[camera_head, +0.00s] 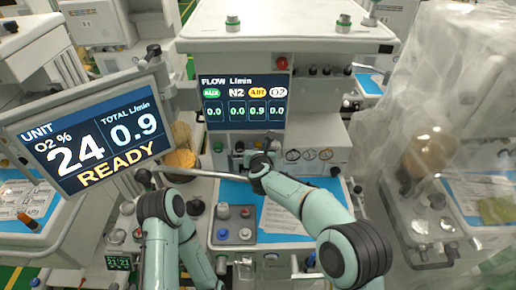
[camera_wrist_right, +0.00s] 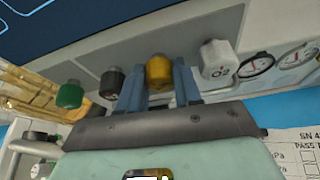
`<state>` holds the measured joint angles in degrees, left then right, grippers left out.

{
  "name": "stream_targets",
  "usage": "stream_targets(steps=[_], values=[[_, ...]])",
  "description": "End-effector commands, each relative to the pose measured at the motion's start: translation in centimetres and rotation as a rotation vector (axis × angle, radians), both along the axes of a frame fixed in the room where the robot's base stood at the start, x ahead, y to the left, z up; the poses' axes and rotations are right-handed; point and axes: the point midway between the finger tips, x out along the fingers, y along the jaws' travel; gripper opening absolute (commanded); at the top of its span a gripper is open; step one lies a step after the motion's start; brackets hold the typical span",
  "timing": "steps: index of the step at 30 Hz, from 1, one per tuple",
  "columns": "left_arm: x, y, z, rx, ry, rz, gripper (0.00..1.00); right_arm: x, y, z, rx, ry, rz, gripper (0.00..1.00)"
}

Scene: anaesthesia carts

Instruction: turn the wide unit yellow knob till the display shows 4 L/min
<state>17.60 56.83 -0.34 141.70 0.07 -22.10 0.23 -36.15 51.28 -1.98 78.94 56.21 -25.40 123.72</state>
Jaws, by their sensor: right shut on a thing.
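The wide unit's flow display (camera_head: 243,101) reads 0.9 under the yellow AIR label and 0.0 in the other columns. The tilted monitor (camera_head: 90,135) at the left shows a total of 0.9 L/min and O2 24%. In the right wrist view the yellow knob (camera_wrist_right: 159,72) sits between the blue fingers of my right gripper (camera_wrist_right: 158,88), which is shut on it. In the head view my right gripper (camera_head: 258,160) is at the panel below the display and hides the yellow knob.
The green knob (camera_wrist_right: 69,95) and black knob (camera_wrist_right: 111,83) are left of the yellow one; the white O2 knob (camera_wrist_right: 216,60) is close on its right. A pale bar (camera_head: 205,173) crosses in front of the unit. A plastic-covered cart (camera_head: 435,140) stands at right.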

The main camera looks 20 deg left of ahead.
Motion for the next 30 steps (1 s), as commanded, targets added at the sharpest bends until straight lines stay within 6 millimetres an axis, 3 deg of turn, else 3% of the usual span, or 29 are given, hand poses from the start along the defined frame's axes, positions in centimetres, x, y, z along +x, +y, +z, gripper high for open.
stream_targets(steps=[21,30], values=[[0.66,0.0,0.53,0.0,-0.008,0.0,0.59,-0.03,0.39,0.11,-0.449,-0.132,-0.002,0.03],[0.62,0.0,0.5,0.0,-0.007,0.0,0.59,-0.04,0.41,0.13,-0.547,-0.16,-0.002,0.03]])
